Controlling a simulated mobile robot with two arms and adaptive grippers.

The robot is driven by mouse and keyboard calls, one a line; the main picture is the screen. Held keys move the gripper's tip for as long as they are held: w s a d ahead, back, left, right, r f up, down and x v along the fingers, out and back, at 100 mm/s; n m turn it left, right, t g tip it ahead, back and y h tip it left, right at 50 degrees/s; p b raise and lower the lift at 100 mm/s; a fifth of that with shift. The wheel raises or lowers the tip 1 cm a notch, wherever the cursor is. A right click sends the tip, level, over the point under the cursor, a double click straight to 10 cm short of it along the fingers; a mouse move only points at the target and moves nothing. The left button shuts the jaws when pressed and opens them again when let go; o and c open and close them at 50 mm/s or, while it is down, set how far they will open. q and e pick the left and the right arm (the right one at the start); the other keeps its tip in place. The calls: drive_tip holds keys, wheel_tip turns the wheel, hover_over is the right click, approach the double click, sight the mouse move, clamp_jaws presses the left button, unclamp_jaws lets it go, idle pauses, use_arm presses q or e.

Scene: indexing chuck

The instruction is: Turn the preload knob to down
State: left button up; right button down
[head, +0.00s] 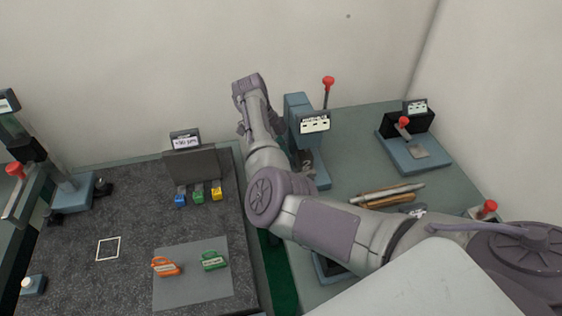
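I cannot make out a preload knob for certain. A blue-grey upright fixture (296,108) with a white label and a red-ball lever (328,82) stands behind my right arm, on the green table. Another blue-grey base (328,268) is mostly hidden under that arm. My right arm comes in from the right, bends over the gap between the tables and reaches up beside the upright fixture. Its gripper (276,122) is mostly hidden behind the wrist, so its opening and any contact do not show. My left gripper is out of view.
A black-and-blue fixture (412,152) with a red-ball lever stands at back right. Wooden-handled tools (388,198) lie before it. On the dark left table are a grey block (192,163) with coloured tabs, a grey mat (190,292) with orange and green tags, and a stand (72,190).

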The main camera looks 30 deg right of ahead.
drive_tip(key=shift+d+m+y+b, duration=0.1)
drive_tip(key=shift+m+y+b, duration=0.4)
drive_tip(key=shift+m+b, duration=0.6)
drive_tip(key=c, duration=0.8)
unclamp_jaws()
drive_tip(key=shift+c, duration=0.2)
